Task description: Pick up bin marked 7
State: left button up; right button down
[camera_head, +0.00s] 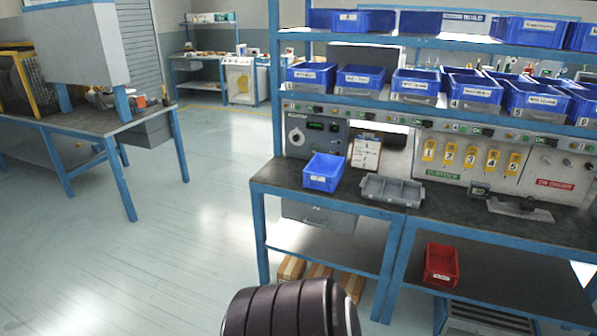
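Several blue bins with white labels stand on the workbench's middle shelf, such as the left one (311,75), the one next to it (361,78), one near the middle (416,84) and one further right (533,97). More blue bins, such as a left one (349,20) and a right one (529,31), are on the top shelf. Another blue bin (323,172) sits on the bench top. Most labels are too small to read, and I cannot tell which bin is marked 7. Neither gripper is in view; a dark ribbed arm part of mine shows at the bottom.
A grey divided tray (392,190) and a clipboard (366,152) are on the bench (455,207). A red bin (441,264) is on the lower shelf, and cardboard boxes (291,268) are underneath. Another table (75,122) stands at left. Open floor (180,245) lies between.

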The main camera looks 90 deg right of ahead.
aim_at(323, 172)
jog(key=z, duration=2.95)
jog(key=i+l+u, duration=0.15)
jog(key=i, duration=0.15)
jog(key=i+l+u, duration=0.1)
jog(key=i, duration=0.15)
